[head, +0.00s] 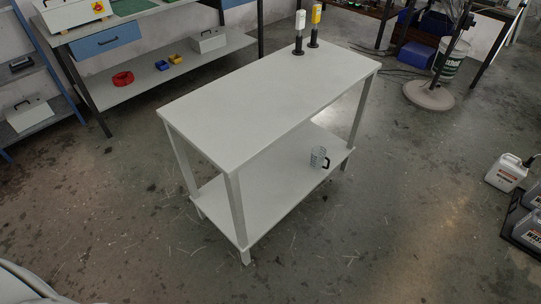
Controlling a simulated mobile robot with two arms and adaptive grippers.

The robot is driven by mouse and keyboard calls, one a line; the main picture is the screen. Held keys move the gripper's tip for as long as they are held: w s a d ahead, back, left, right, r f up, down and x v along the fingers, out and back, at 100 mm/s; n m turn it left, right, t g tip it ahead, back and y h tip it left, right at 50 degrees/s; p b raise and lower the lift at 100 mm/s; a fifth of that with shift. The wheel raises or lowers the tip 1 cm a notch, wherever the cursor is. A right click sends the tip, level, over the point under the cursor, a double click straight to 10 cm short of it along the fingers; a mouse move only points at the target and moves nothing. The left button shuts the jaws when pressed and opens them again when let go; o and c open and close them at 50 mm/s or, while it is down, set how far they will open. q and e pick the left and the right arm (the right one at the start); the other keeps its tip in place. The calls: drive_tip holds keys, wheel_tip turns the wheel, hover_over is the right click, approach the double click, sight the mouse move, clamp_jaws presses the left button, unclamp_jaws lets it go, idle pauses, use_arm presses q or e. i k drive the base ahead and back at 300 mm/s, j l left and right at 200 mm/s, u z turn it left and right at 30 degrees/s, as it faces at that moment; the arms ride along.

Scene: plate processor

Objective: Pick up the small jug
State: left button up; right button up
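A small clear jug (317,157) with a dark handle stands on the lower shelf (265,196) of the white table, towards its right end. The handle is on the jug's right side. The tabletop (270,100) is above and behind it in the picture, and the jug's front side is unobstructed. Neither of my grippers is in the head view.
Two dispensers, one white (299,35) and one yellow (314,27), stand on the tabletop's far end. A workbench (170,80) stands at the back left. The floor before the table is clear.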

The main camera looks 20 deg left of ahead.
sight(319, 153)
drive_tip(key=i+l+u, duration=0.25)
drive_tip(key=u, duration=0.15)
drive_tip(key=i+l+u, duration=0.25)
drive_tip(key=l+u, duration=0.2)
drive_tip(key=i+l+u, duration=0.15)
drive_tip(key=l+u, duration=0.25)
drive_tip(key=i+l+u, duration=0.1)
drive_tip(key=l+u, duration=0.35)
drive_tip(key=j, duration=0.1)
